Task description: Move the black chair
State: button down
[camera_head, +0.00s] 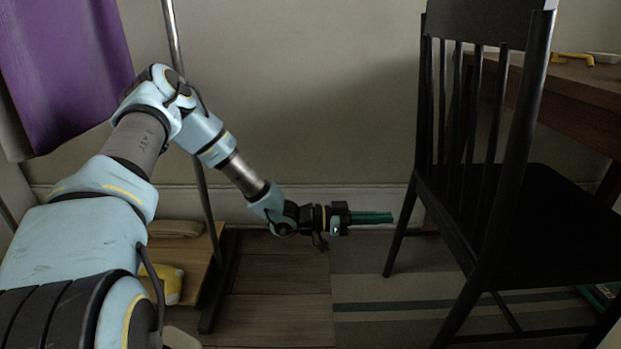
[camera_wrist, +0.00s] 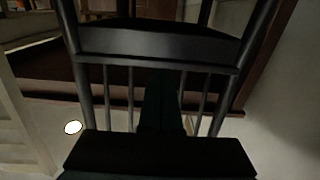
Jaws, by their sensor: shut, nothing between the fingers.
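The black chair (camera_head: 520,205) stands upright at the right in the head view, with its slatted back toward my arm and its seat toward the wooden table. My gripper (camera_head: 388,217) is shut and empty, with green fingers pointing right toward the chair's rear leg. In the head view the fingertips look close to that leg; I cannot tell whether they touch it. In the wrist view the chair's back (camera_wrist: 155,45) fills the middle, with its top rail and spindles in front of the fingers. The dark fingers (camera_wrist: 160,105) hide some of the spindles.
A wooden table (camera_head: 585,95) with a yellow object (camera_head: 572,59) on it stands behind the chair. A metal-pole rack (camera_head: 197,165) with a low wooden shelf and purple cloth (camera_head: 70,75) is at the left. A grey striped rug (camera_head: 370,290) lies under the chair. The wall is close behind.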

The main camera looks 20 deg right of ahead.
jog(key=w+a+n+t+y+p, duration=0.2)
jog(key=w+a+n+t+y, duration=0.65)
jog(key=w+a, duration=0.8)
jog(key=s+a+r+n+y+p, duration=0.1)
jog(key=s+a+r+n+y, duration=0.15)
jog(key=a, duration=0.55)
jog(key=s+a+r+n+t+y, duration=0.1)
jog(key=a+r+n+y, duration=0.25)
jog(key=a, duration=0.45)
jog(key=s+a+r+n+y+p, duration=0.15)
jog(key=a+r, duration=0.25)
jog(key=a, duration=0.4)
jog(key=s+a+r+n+g, duration=0.2)
jog(key=s+a+r+n, duration=0.3)
jog(key=s, duration=0.4)
notch_tip(320, 180, up, 37)
jog(key=p, duration=3.7)
jog(key=shift+d+r+y+p, duration=0.15)
jog(key=shift+d+y+p, duration=0.1)
jog(key=shift+y+p, duration=0.1)
jog(key=shift+t, duration=0.25)
